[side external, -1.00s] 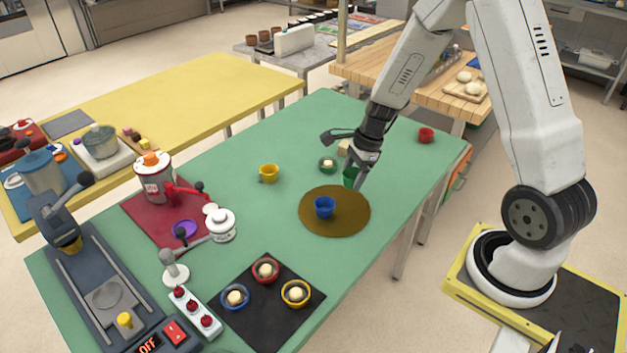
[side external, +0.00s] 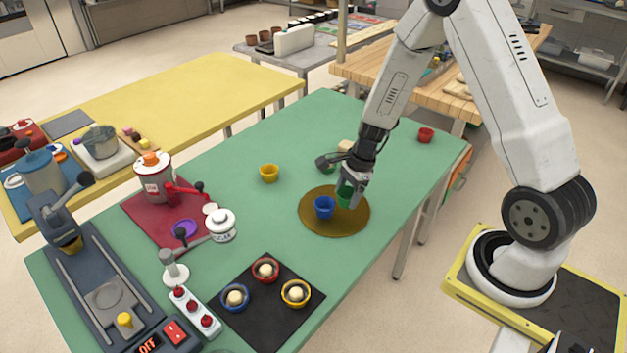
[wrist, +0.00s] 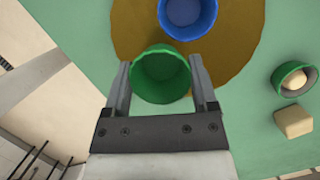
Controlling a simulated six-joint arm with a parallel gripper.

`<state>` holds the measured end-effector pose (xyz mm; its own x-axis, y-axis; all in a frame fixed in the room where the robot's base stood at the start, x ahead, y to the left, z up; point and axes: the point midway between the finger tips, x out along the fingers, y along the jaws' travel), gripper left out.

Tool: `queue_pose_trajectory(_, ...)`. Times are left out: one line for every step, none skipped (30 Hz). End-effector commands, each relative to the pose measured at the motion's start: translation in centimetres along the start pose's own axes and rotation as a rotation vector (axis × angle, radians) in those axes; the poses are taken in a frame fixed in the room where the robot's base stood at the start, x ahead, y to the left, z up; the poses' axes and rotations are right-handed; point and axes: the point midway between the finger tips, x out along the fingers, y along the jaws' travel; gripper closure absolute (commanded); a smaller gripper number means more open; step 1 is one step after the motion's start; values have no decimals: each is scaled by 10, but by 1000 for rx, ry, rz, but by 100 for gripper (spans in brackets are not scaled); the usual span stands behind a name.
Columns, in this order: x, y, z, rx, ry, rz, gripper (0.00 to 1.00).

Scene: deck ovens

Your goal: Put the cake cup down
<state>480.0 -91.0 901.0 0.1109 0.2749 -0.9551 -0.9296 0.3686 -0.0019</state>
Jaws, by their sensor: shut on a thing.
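My gripper (side external: 352,193) is shut on a green cake cup (side external: 343,196). In the wrist view the green cup (wrist: 161,77) sits upright and empty between the two fingers. The cup is over the right part of the round brown mat (side external: 336,228); I cannot tell whether it touches the mat. A blue cup (side external: 324,206) stands on the mat, just left of the green cup, and it also shows in the wrist view (wrist: 187,14).
A yellow cup (side external: 269,173) stands to the left and a red cup (side external: 426,135) at the back right. A green cup with a pale ball (wrist: 295,79) and a beige block (wrist: 294,122) are near my gripper. Several filled cups sit on a black mat (side external: 258,322).

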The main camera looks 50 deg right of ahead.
Motion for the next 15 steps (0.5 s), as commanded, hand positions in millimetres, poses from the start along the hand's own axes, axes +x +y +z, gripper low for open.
queue_pose_trajectory(1, 0, 0, 0, 0, 0, 81)
queue_pose_trajectory(1, 0, 0, 0, 0, 0, 81)
queue_pose_trajectory(1, 0, 0, 0, 0, 0, 81)
queue_pose_trajectory(1, 0, 0, 0, 0, 0, 81)
queue_pose_trajectory(1, 0, 0, 0, 0, 0, 81)
queue_pose_trajectory(2, 0, -1, 1, 0, 0, 81)
queue_pose_trajectory(3, 0, -1, 1, 0, 1, 81)
queue_pose_trajectory(5, 0, -2, 2, 0, 1, 81)
queue_pose_trajectory(7, 0, -2, 3, 0, 1, 81)
queue_pose_trajectory(9, 0, -3, 3, 0, 2, 81)
queue_pose_trajectory(12, 0, -4, 2, 0, 2, 81)
queue_pose_trajectory(16, 0, -5, 2, 0, 2, 81)
queue_pose_trajectory(18, 0, -6, 3, 0, 1, 81)
queue_pose_trajectory(21, 0, -6, 2, 0, 1, 81)
queue_pose_trajectory(25, 0, -8, 2, 1, 2, 81)
